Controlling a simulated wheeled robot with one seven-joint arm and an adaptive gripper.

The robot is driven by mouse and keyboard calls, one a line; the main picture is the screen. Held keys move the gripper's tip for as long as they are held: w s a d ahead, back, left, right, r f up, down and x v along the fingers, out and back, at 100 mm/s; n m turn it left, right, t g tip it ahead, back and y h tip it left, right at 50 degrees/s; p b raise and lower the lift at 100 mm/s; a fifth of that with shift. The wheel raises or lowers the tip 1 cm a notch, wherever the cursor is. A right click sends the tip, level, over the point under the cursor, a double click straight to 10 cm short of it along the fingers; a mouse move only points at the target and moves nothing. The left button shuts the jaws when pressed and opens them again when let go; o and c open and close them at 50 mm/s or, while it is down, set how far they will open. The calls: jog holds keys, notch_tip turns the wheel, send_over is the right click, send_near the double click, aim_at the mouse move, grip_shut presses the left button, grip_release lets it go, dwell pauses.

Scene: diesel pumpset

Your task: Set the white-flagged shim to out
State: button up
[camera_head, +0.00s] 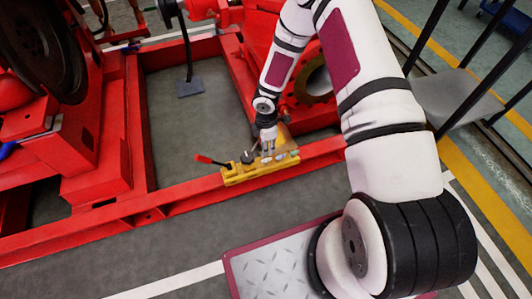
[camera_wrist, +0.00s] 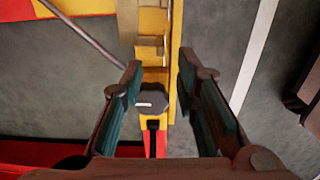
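A yellow fixture (camera_head: 262,170) sits on the red frame beam in the head view. A lever with a red grip (camera_head: 203,159) sticks out at its left end, and a dark knob (camera_head: 247,157) stands on its top. My gripper (camera_head: 267,152) is over the fixture, to the right of the knob. In the wrist view my gripper (camera_wrist: 160,62) is open, with its two fingers apart. Between them show the yellow fixture (camera_wrist: 154,76) and a dark knob (camera_wrist: 152,99) with a small white mark. I cannot make out a white-flagged shim, or whether the fingers touch anything.
The red frame (camera_head: 170,205) carries the fixture and surrounds open grey floor. A thin metal rod (camera_wrist: 85,30) lies at upper left in the wrist view. A grey pedal-like plate (camera_head: 190,88) hangs inside the frame. A dark-posted stand (camera_head: 455,98) is at the right.

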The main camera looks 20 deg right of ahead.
jog(key=shift+r, duration=1.75)
